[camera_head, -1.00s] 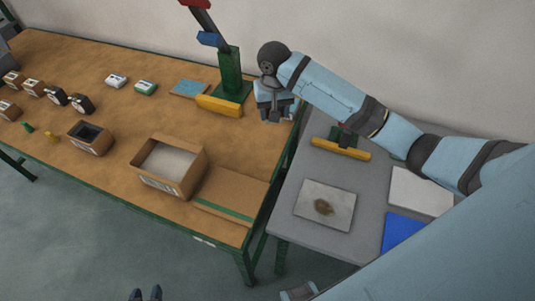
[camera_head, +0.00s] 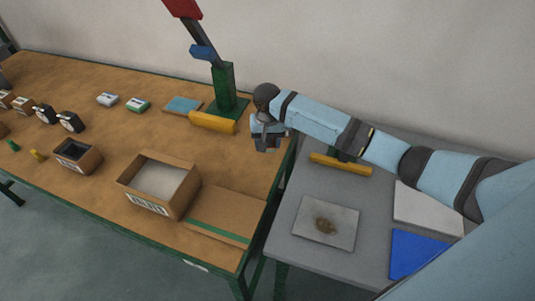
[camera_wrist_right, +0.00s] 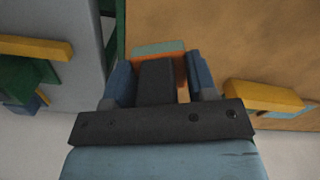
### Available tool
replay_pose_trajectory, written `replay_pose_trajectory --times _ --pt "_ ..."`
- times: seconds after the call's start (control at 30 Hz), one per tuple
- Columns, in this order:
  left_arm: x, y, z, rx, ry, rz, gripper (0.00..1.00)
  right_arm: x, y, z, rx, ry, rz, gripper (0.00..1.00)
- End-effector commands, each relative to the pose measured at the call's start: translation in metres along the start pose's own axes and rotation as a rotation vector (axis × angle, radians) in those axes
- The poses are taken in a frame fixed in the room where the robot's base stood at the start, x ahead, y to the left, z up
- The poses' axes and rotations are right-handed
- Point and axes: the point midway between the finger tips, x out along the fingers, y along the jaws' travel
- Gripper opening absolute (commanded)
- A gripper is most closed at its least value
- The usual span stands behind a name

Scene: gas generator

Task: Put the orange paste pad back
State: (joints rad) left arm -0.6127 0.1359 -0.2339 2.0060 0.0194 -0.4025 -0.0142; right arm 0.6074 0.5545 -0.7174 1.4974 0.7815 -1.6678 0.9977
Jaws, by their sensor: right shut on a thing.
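My right gripper (camera_head: 267,142) is above the right end of the brown workbench, near the gap to the grey table. In the right wrist view its fingers (camera_wrist_right: 160,82) are shut on a small piece with orange sides and a pale green face, apparently the orange paste pad (camera_wrist_right: 158,48). The fingers hide most of it. In the head view the gripper hides the pad. My left gripper is not in view.
The brown bench (camera_head: 110,75) carries a green press (camera_head: 224,90) with a yellow bar (camera_head: 213,123), an open carton (camera_head: 160,183) and small boxes. The grey table (camera_head: 285,225) holds a stained grey plate (camera_head: 325,222), a blue sheet (camera_head: 417,253) and another yellow bar (camera_head: 340,164).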

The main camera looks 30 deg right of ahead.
Motion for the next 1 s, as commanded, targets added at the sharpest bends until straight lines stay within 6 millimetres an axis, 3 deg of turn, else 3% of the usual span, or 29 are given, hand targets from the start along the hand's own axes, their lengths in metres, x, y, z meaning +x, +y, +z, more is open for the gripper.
replay_pose_trajectory --times 0.27,0.5,0.87,0.9,1.0 --pt "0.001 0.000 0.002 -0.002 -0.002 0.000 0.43 0.023 0.000 0.000 0.000 0.000 -0.001 0.30" --pt "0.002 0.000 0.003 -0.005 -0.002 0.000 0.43 0.056 0.000 0.000 0.001 0.000 -0.001 0.30" --pt "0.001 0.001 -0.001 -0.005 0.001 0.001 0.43 0.059 0.000 0.000 0.001 0.000 0.000 0.30" --pt "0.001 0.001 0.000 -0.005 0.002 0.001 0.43 0.059 0.000 0.000 0.001 0.001 0.000 0.61" --pt "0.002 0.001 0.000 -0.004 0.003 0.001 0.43 0.059 0.000 0.000 0.001 0.001 -0.001 0.78"
